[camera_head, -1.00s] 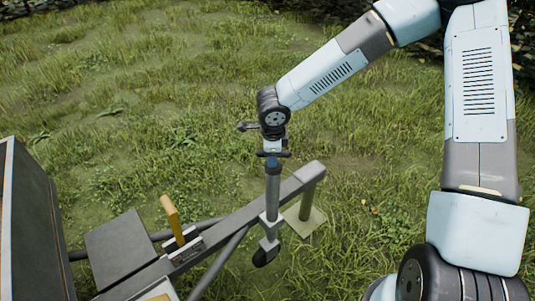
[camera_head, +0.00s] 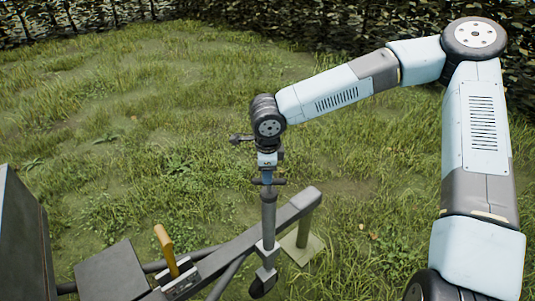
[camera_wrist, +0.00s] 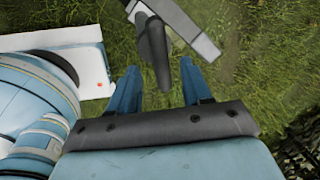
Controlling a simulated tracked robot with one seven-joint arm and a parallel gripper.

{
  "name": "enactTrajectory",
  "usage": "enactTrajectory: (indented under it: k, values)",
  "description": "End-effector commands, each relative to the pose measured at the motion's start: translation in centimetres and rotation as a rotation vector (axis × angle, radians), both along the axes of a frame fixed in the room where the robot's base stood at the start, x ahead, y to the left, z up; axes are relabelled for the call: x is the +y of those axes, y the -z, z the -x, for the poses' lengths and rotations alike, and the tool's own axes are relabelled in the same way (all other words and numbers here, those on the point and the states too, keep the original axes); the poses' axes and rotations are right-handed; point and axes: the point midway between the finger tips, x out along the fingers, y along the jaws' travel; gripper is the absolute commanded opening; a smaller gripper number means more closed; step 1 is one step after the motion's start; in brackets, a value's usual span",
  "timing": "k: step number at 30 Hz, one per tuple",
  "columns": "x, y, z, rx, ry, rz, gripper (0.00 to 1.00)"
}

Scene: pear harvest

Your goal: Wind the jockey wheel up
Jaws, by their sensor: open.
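The jockey wheel stands at the front of the trailer's drawbar. Its upright grey tube (camera_head: 269,218) passes the bar, and the dark wheel (camera_head: 263,284) shows below. A dark cross piece (camera_head: 279,182), probably part of its crank, shows at the tube's top. My gripper (camera_head: 267,180) points down over the top of the tube. In the wrist view its blue fingers (camera_wrist: 161,68) are apart, with a dark grey cylindrical part (camera_wrist: 156,50) between them. I cannot tell whether either finger touches it. The arm's end partly hides the crank.
The grey drawbar (camera_head: 232,258) runs from lower left to right. A post with a pale foot plate (camera_head: 301,251) stands right of the tube. A yellow lever (camera_head: 166,248) rises at left, near a dark box (camera_head: 108,273). Open grass surrounds it; a hedge (camera_head: 330,30) stands behind.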

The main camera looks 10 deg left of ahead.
Motion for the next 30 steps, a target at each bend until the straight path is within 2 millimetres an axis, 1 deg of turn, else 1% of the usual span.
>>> enactTrajectory:
  k: [9, 12, 15, 21, 30]
  values:
    - [-0.2, -4.5, 0.8, 0.000, 0.002, -0.002, 0.49]
    - [-0.2, -5.8, 1.0, 0.000, 0.001, -0.001, 0.49]
    - [-0.3, -6.6, 1.2, 0.000, 0.001, 0.000, 0.49]
    - [-0.3, -7.1, 1.3, 0.000, 0.001, 0.001, 0.49]
    - [-0.4, -7.0, 1.3, -0.001, 0.010, 0.006, 0.49]
